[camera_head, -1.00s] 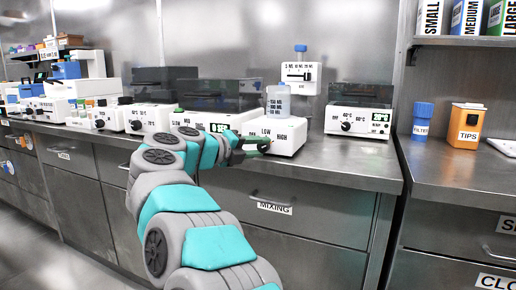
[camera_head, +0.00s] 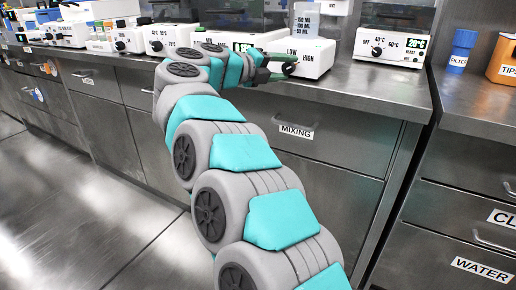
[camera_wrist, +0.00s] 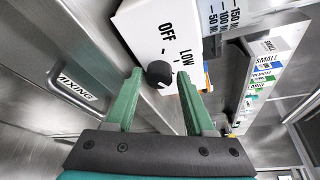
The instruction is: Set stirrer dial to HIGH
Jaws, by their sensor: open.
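The stirrer is a white box (camera_head: 312,52) on the counter, marked LOW and HIGH in the head view. Its dial is a round black knob (camera_wrist: 159,74) on the front face. In the wrist view the words OFF and LOW show beside the knob; HIGH is not readable there. My gripper (camera_head: 279,67) is at the stirrer's front. It is open, with one green finger on each side of the knob in the wrist view (camera_wrist: 159,80). Whether the fingers touch the knob cannot be told. The dial's pointer direction is not clear.
A clear vessel with ML marks (camera_head: 305,18) stands on the stirrer. A white device with an OFF and 60°C dial (camera_head: 388,47) stands to the right. Other white devices line the counter to the left. A drawer labelled MIXING (camera_head: 295,130) is below the counter edge.

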